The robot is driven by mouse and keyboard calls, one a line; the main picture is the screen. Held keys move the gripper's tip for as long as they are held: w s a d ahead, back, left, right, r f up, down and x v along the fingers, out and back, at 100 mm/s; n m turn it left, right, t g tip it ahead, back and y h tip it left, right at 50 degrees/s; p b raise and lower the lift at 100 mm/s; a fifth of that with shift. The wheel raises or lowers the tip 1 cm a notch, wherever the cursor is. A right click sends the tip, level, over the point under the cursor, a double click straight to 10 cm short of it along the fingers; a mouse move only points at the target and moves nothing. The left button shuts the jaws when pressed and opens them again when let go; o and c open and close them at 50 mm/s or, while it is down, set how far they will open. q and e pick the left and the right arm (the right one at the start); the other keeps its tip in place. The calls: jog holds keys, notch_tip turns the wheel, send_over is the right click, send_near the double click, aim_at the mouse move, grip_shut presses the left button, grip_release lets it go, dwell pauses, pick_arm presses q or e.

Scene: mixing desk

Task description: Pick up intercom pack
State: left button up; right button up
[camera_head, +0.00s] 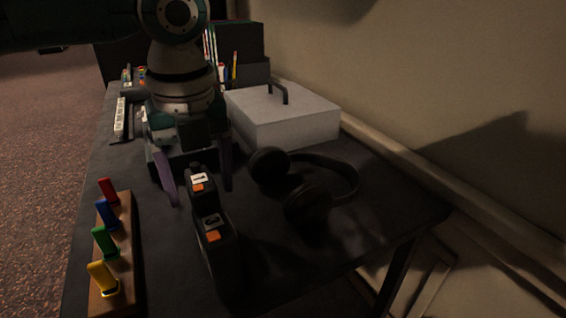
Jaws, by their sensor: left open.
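Two black packs with white number labels and orange patches stand one behind the other on the dark desk. I take these for intercom packs. The rear intercom pack (199,187) is marked 1, and the nearer intercom pack (215,250) appears marked 3. My left gripper (197,190) reaches down from above, its two purple-grey fingers open and apart. In the picture the fingers lie to either side of the rear pack's top. I cannot tell whether they touch it. Nothing is seen held. What stands behind the gripper is partly hidden. My right gripper is not in view.
Black headphones (340,175) lie to the right of the packs. A white lidded box (285,130) stands behind them near the wall. A wooden rack (130,270) with several coloured tags is at the left edge. The desk (285,280) is bare at front right.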

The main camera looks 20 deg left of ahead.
pick_arm(q)
grip_shut()
dwell(0.5)
